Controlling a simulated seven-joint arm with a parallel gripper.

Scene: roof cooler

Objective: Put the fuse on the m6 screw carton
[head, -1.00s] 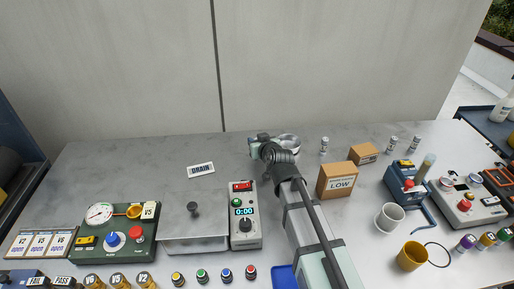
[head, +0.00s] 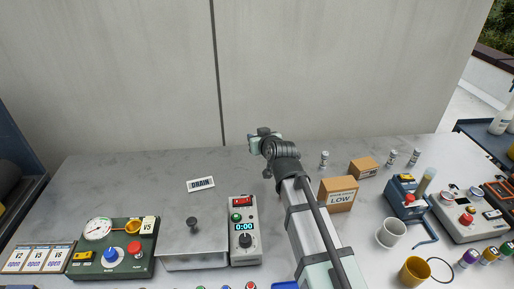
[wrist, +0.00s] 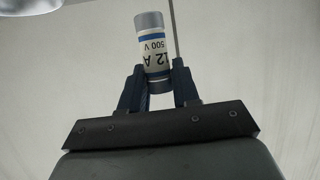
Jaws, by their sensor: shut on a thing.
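The fuse (wrist: 153,50), a white cylinder with grey caps, blue bands and "12 A 500 V" print, is upright between the fingertips of my gripper (wrist: 158,85) in the wrist view. The fingers are shut on its lower part. In the head view my gripper (head: 257,138) is raised in front of the back wall, and the fuse cannot be made out there. Two cardboard cartons stand to its right: a larger one (head: 338,196) marked "LOW" and a smaller one (head: 364,168) behind it. The small print is too blurred to tell which is the m6 screw carton.
Several similar small cylinders stand at the back, one (head: 324,159) left of the smaller carton. A white mug (head: 390,233), a yellow mug (head: 415,270) and a blue device (head: 405,200) are at right. The table around the "DRAIN" sign (head: 201,184) is mostly clear.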

